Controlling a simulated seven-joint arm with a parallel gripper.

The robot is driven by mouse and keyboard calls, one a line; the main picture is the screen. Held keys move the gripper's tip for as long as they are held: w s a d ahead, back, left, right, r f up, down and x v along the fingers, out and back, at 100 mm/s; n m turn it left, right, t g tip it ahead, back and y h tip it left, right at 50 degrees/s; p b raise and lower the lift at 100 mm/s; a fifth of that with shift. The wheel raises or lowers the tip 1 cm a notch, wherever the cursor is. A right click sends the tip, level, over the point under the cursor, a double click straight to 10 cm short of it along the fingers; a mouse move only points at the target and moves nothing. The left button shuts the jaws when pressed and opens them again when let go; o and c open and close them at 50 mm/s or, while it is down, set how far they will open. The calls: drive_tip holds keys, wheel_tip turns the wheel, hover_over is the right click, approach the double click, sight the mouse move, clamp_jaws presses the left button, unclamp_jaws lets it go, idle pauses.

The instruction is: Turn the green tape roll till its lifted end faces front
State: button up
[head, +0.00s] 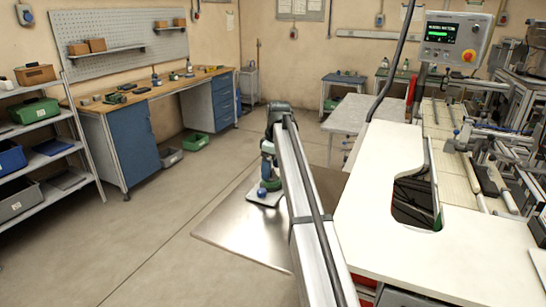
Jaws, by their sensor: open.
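My gripper (267,174) hangs at the far end of my arm, low over a small pale board on the metal table. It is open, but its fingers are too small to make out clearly. A small green round thing, seemingly the green tape roll (270,185), sits right below it on the board. I cannot tell whether the fingers are around it or touching it. Its lifted end cannot be made out. A small blue round piece (262,192) is just in front of the green one. My arm hides what lies to their right.
The pale board (254,198) rests on a bare metal table (235,228), clear at the front and left. A white machine top (375,240) with a cut-out stands close on the right. A workbench (150,95) and a shelf rack (75,140) stand farther left.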

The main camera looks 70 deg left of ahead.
drive_tip(key=shift+f, duration=0.9)
drive_tip(key=c, duration=1.2)
drive_tip(key=shift+c, duration=0.2)
